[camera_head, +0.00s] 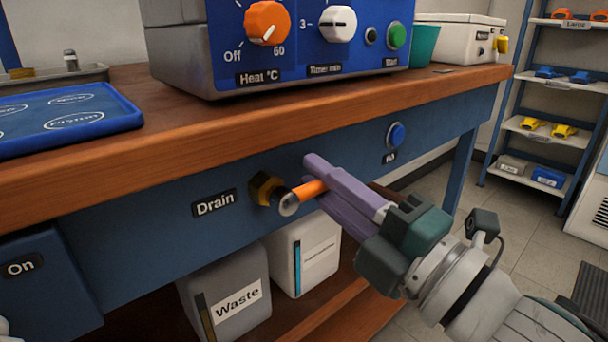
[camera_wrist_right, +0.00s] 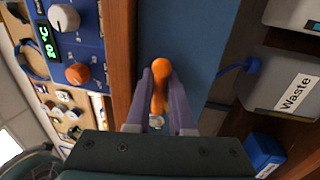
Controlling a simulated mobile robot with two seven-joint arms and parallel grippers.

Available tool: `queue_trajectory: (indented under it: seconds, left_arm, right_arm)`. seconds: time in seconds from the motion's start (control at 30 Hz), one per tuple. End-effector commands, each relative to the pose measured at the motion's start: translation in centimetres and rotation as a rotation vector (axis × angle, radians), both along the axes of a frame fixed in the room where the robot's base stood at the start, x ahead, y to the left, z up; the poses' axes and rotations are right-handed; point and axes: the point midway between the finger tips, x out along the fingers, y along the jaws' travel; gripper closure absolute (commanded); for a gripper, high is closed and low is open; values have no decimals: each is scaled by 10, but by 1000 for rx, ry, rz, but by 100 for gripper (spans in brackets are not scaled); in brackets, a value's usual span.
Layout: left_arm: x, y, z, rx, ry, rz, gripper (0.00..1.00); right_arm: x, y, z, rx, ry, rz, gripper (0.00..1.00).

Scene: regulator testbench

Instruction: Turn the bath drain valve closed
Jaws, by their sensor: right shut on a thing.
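The drain valve has a brass body (camera_head: 264,189) with a silver end piece (camera_head: 289,204) and an orange lever (camera_head: 311,190). It is mounted on the blue bench front, right of the "Drain" label (camera_head: 214,203). The lever points sideways to the right. My right gripper (camera_head: 316,182) has purple fingers and is shut on the orange lever. In the right wrist view the lever (camera_wrist_right: 160,82) lies between the two fingers of the gripper (camera_wrist_right: 161,92). Part of the lever is hidden by the fingers in the head view. My left gripper is in neither view.
The wooden bench top (camera_head: 250,130) overhangs the valve. A control box (camera_head: 300,45) and blue tray (camera_head: 70,118) stand on it. A blue button (camera_head: 396,135) is to the right. A waste container (camera_head: 228,285) and a white container (camera_head: 303,255) stand below.

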Motion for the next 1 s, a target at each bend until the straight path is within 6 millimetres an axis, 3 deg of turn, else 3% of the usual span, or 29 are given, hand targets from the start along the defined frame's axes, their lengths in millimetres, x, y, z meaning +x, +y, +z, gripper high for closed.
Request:
queue_trajectory:
  seconds: [0.43, 0.47, 0.7, 1.0]
  left_arm:
    - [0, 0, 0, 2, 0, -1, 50]
    - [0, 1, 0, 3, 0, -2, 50]
    - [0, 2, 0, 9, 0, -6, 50]
    - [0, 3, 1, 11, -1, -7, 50]
  right_arm:
    - [0, 0, 1, -7, -8, 0, 100]
    - [0, 0, 2, -6, -8, 0, 76]
    - [0, 0, 1, -5, -6, 0, 49]
    - [-2, -2, 0, -6, -4, 0, 49]
